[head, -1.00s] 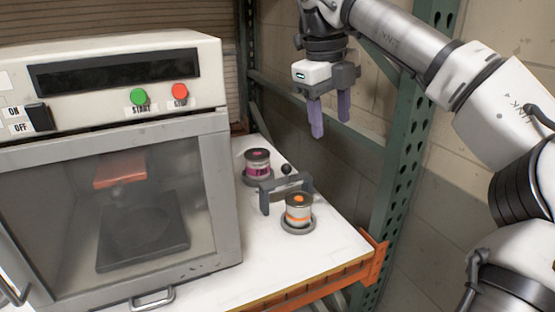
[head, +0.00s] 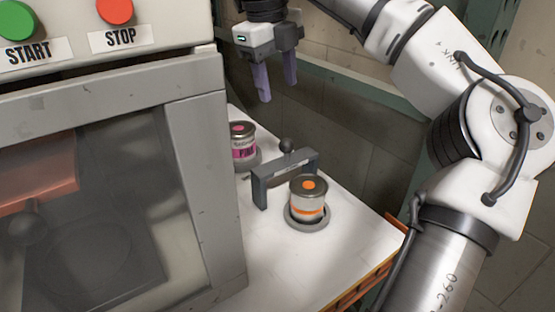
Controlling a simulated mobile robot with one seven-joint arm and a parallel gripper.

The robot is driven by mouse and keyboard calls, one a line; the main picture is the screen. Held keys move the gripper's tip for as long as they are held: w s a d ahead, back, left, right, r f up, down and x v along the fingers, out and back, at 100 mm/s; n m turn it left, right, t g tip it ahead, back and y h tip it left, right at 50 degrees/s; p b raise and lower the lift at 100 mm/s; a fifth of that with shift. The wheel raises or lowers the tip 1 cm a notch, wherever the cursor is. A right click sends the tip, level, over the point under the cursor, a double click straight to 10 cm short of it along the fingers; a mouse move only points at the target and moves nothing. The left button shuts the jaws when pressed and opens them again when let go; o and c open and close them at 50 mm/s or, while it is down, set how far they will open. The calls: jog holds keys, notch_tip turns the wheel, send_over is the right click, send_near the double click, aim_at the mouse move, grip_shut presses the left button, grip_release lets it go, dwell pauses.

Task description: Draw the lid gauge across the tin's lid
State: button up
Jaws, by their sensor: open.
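The lid gauge (head: 284,171) is a dark grey bridge-shaped frame with a round black knob (head: 287,145) on top. It stands on the white shelf top, between two tins. The nearer tin (head: 308,194) has a metal lid with an orange dot and an orange band, and sits in a grey round holder. The farther tin (head: 243,141) has a pink dot and a pink label, and sits in a similar holder. My gripper (head: 276,92) is open and empty, fingers pointing down, above and behind the gauge and apart from it.
A large machine with a glass door (head: 100,190) and START and STOP buttons fills the left side. The white shelf (head: 345,250) has an orange front edge at right. Bare shelf lies in front of the nearer tin. A wall stands behind.

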aim_at(286, 140)
jog(key=f, duration=0.5)
jog(key=w+d+f, duration=0.1)
jog(key=f, duration=0.4)
jog(key=d+f, duration=0.1)
jog(key=f, duration=0.4)
jog(key=shift+w, duration=0.25)
jog(key=shift+r, duration=0.1)
jog(key=shift+c, duration=0.3)
grip_shut()
